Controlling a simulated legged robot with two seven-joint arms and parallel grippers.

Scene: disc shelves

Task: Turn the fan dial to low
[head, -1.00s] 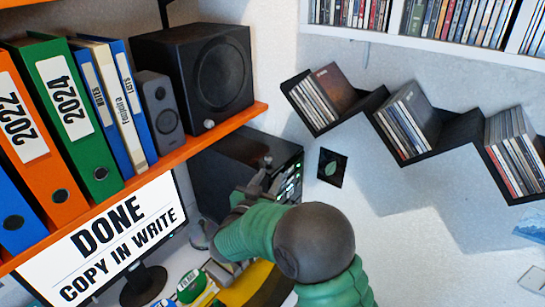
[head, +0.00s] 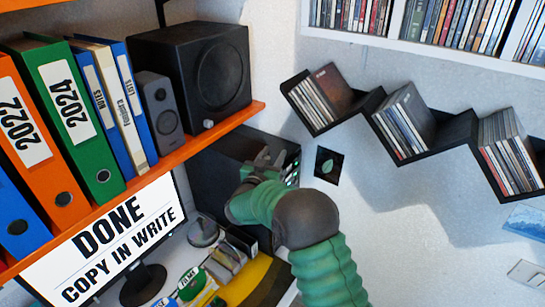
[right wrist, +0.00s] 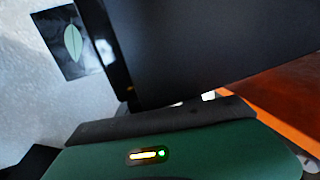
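No fan dial can be made out. A black computer case (head: 215,170) stands under the orange shelf, with small green lights on its narrow right-hand front. My right gripper (head: 265,162) is in front of that lit side and hides part of it; I cannot tell whether it touches. Its fingers are small and dark against the case, so their opening is unclear. My left gripper is not in view.
The orange shelf (head: 205,138) with binders and speakers runs above the case. A monitor (head: 105,240) stands at lower left. A small leaf picture (head: 328,165) hangs on the wall right of the case, below zigzag disc shelves (head: 400,160).

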